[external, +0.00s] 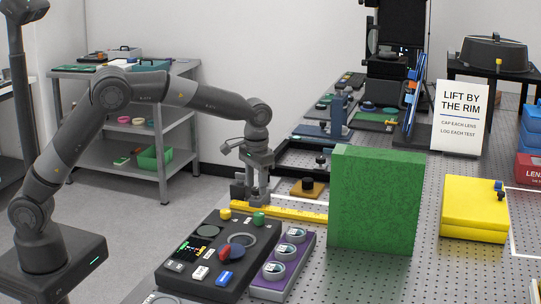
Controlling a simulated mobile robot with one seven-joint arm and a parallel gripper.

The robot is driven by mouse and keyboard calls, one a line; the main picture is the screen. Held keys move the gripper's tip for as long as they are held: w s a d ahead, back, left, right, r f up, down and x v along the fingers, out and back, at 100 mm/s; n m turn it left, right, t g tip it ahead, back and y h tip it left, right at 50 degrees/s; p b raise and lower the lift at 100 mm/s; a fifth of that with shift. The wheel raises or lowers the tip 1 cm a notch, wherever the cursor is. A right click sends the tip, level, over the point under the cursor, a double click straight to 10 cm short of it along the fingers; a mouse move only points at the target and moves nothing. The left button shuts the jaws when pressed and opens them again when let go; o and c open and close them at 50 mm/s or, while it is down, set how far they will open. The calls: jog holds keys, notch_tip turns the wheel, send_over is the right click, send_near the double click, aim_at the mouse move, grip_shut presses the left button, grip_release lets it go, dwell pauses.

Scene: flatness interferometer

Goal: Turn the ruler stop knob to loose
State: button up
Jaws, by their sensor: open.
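A long yellow ruler (300,213) lies on the perforated table behind the black control panel. My gripper (258,198) points down over the left part of the ruler, with its fingers open. A small dark grey block (238,188) stands beside the fingers at the ruler's left end; it may be the ruler stop, but its knob cannot be made out behind my gripper. A black knob (307,184) on an orange-tan base stands apart, behind the ruler. I cannot tell whether my fingers touch anything.
The black control panel (190,272) with coloured buttons and a purple unit with several dials (283,263) stand in front. A tall green block (375,200) stands close on the right. Yellow slabs (474,208) lie farther right. Perforated table (400,270) is bare at front right.

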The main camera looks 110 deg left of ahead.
aim_at(256, 189)
notch_tip(256, 189, up, 10)
dwell(0.3)
jog(key=shift+d, duration=0.1)
jog(key=s+d+r+m+t, duration=0.1)
jog(key=s+d+r+m, duration=0.15)
jog(key=d, duration=0.55)
jog(key=s+d+r+m+t, duration=0.1)
jog(key=s+d+r, duration=0.25)
jog(key=d, duration=0.35)
jog(key=s+d+r+m+t, duration=0.1)
jog(key=s+d+r+m, duration=0.2)
jog(key=d, duration=0.5)
jog(key=s+d+f+m+t, duration=0.1)
jog(key=s+d+f+m, duration=0.1)
jog(key=s+d, duration=0.5)
jog(key=s+d+f+m+t, duration=0.1)
jog(key=s+d+f, duration=0.4)
jog(key=s, duration=0.8)
jog(key=d+m, duration=0.1)
jog(key=d, duration=0.2)
jog(key=shift+d+f+m+t, duration=0.15)
jog(key=shift+f+m+t, duration=0.05)
jog(key=shift+m+t, duration=0.2)
